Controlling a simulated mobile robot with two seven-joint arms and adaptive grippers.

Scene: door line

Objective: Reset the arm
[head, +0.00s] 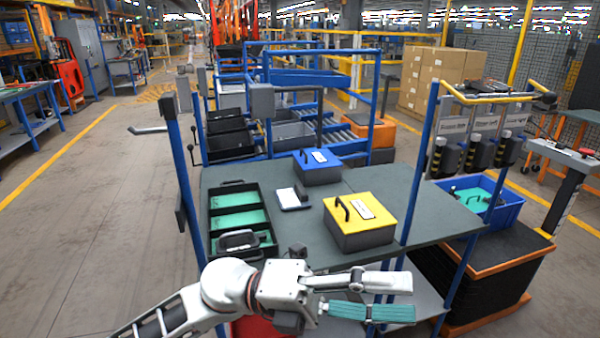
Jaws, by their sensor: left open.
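My left arm reaches in from the lower left. Its left gripper (396,297) is open at the front of the grey-green work table (420,215), pointing right. A pale finger shows along its upper side. I see nothing clearly held. My right gripper is not in view.
On the table are a yellow-lidded box (372,212), a blue-lidded box (316,174), a white-topped item (291,203) and a black tray (212,228) with teal contents. Blue posts (420,160) rise at the table's sides. A blue bin (510,205) stands right. Floor at left is clear.

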